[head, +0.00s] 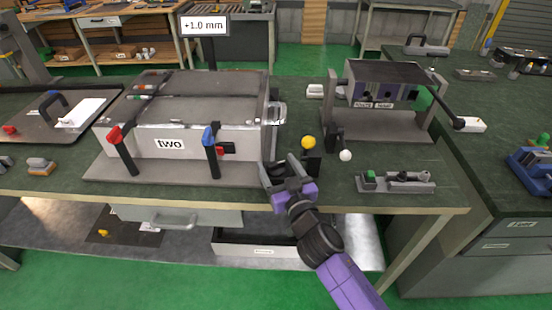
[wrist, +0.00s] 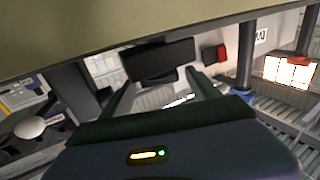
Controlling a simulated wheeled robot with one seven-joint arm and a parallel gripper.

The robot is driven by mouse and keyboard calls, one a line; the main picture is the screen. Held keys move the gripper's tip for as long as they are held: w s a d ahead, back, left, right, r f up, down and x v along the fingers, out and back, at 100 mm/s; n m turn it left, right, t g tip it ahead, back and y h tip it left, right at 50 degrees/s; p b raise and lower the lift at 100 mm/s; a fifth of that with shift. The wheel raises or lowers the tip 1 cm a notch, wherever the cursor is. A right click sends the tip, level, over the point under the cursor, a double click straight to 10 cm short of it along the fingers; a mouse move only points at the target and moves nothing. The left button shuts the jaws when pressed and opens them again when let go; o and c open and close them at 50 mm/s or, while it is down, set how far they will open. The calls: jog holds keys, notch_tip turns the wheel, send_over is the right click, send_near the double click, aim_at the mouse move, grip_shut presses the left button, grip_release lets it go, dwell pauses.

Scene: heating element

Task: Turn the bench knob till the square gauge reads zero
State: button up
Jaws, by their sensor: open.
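The square gauge (head: 205,24) is a white sign at the top of the head view and reads +1.0 mm. A yellow ball knob (head: 308,142) and a white ball knob (head: 346,155) stand on the bench right of the box marked "two" (head: 170,146); I cannot tell which is the bench knob. My gripper (head: 287,172) is open at the bench's front edge, just left of and below the yellow knob. In the wrist view its fingers (wrist: 160,95) are spread, with a dark block (wrist: 158,60) beyond them. A pale round knob (wrist: 32,127) shows at the left there.
Red (head: 115,135) and blue (head: 209,137) levers stand before the box. A machine with a long black lever (head: 440,105) stands at right. A small fixture with a green block (head: 370,177) sits at the front right.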

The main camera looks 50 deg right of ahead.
jog(key=shift+x, duration=0.8)
jog(key=c, duration=1.4)
jog(key=shift+o, duration=0.2)
jog(key=shift+a+f, duration=0.1)
jog(key=b, duration=0.3)
jog(key=shift+f+m+g+h, duration=0.2)
jog(key=shift+m+g+h, duration=0.1)
jog(key=shift+h, duration=0.1)
